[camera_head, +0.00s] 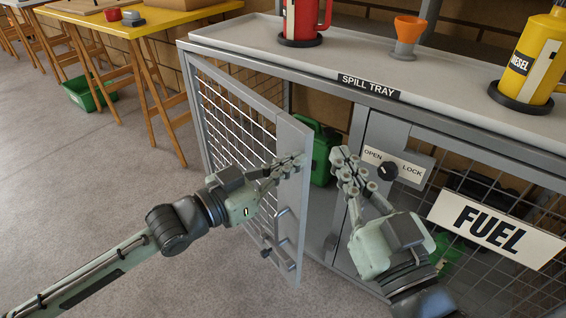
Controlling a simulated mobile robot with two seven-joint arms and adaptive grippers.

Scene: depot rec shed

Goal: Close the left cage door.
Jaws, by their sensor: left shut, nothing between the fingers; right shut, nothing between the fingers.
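The left cage door (291,205) is a grey frame with wire mesh, hinged at the cabinet's left side. It stands open, swung out toward me, with a bar handle (283,228) low near its free edge. My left gripper (295,163) is shut and empty, at the upper part of the door's free edge. Its fingers overlap the door frame; I cannot tell whether they touch it. My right gripper (342,158) is shut and empty, in front of the cabinet's middle, right of the open door, with its fingers pointing up. It hides part of the centre post.
The right cage door carries a FUEL sign (494,229) and an OPEN/LOCK knob (388,171). A green can (322,152) stands inside the left opening. The spill tray (350,65) on top holds a red jug (301,18), an orange funnel (408,33) and a yellow diesel jug (532,58).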

